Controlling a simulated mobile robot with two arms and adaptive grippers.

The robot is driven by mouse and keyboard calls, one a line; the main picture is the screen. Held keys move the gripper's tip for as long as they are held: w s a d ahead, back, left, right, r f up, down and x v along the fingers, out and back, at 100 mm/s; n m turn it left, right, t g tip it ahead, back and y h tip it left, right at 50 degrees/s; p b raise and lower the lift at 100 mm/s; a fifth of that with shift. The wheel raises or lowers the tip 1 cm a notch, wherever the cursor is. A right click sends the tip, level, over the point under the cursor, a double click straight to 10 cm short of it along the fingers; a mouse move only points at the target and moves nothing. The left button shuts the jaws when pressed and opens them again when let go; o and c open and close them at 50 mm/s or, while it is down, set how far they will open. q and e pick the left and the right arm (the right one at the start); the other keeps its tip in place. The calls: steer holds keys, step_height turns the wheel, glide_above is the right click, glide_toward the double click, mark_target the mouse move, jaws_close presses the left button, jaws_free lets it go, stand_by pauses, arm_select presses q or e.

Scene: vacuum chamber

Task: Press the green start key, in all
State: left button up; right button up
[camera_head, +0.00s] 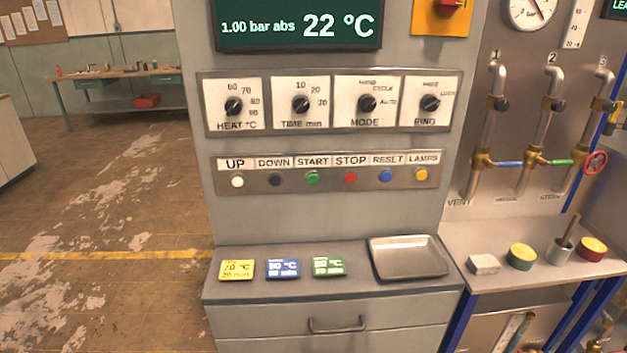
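The green start key (313,178) is a small round button under the label START, on a grey strip (264,183) across the front of the cabinet. It stands third from the left, between the dark DOWN key (275,180) and the red STOP key (350,178). The white UP key (237,181), blue RESET key (385,175) and yellow LAMPS key (420,174) are in the same row. Nothing covers the green key. Neither of my grippers shows in the head view.
Above the keys are dials for HEAT, TIME, MODE and RING, and a display (299,26) reading 22 °C. Below, a ledge holds yellow (237,269), blue (282,268) and green (328,266) cards and a metal tray (408,272). Pipes and valves stand right. The space before the keys is clear.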

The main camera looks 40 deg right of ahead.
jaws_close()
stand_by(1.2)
